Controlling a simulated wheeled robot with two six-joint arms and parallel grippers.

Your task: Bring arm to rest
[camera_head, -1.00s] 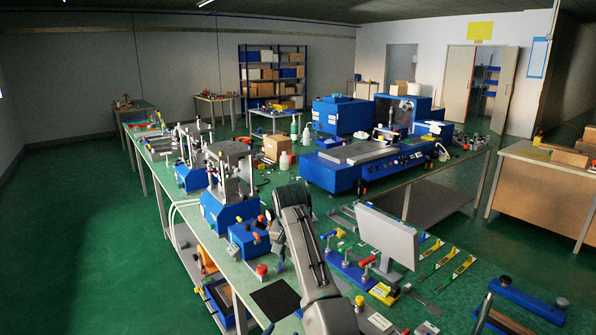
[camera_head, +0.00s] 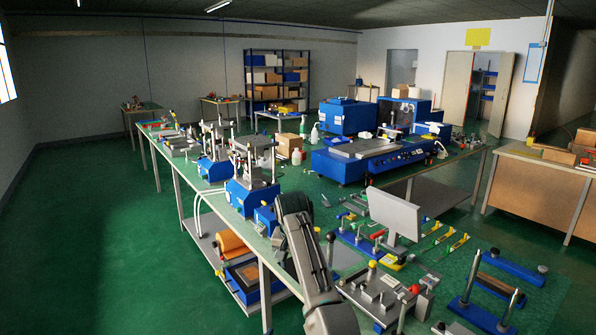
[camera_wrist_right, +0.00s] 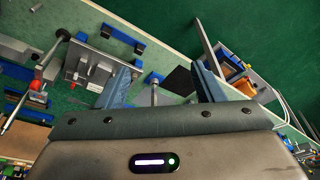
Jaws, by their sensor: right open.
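In the right wrist view my right gripper (camera_wrist_right: 162,78) is open. Its two blue-grey fingers stand wide apart over the green bench, with nothing between them in their grip. A black mat (camera_wrist_right: 180,82) lies on the bench beyond them, close to the right finger in the picture. In the head view one of my arms (camera_head: 309,265) reaches up from the bottom centre over the bench; its fingers are hidden. My left gripper is not in view.
A shelf (camera_head: 231,250) under the bench holds an orange roll (camera_head: 233,243). The green floor at left is clear.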

